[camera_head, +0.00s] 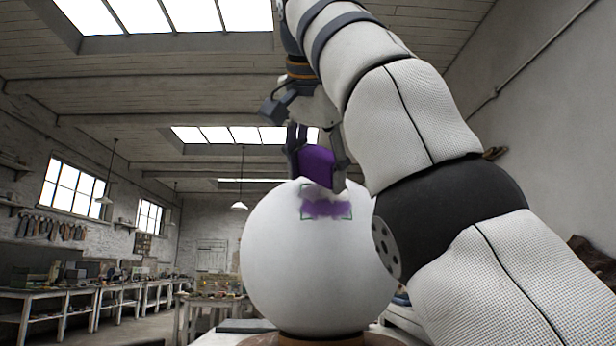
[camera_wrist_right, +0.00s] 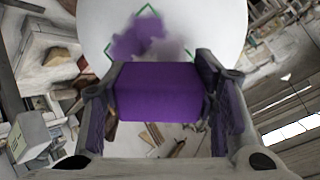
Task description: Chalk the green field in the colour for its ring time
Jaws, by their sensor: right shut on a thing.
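A large white plaster sphere (camera_head: 300,270) stands on a brown round base (camera_head: 290,339) in the head view. On its upper front is a field with a thin green outline (camera_head: 351,215), partly covered with patchy purple chalk (camera_head: 326,208). My right gripper (camera_head: 318,168) is shut on a purple chalk block (camera_head: 316,163) at the top of the sphere, just above the field. The right wrist view shows the block (camera_wrist_right: 158,92) between both fingers, with purple smears (camera_wrist_right: 140,38) and green corners beyond it. I cannot tell whether the block touches the sphere. My left gripper is not in view.
Workbenches (camera_head: 85,300) with clutter stand along the left wall. A small table (camera_head: 205,310) is behind the sphere at left. A lamp (camera_head: 240,205) hangs far back. My right arm fills the right side of the head view. The space left of the sphere is open.

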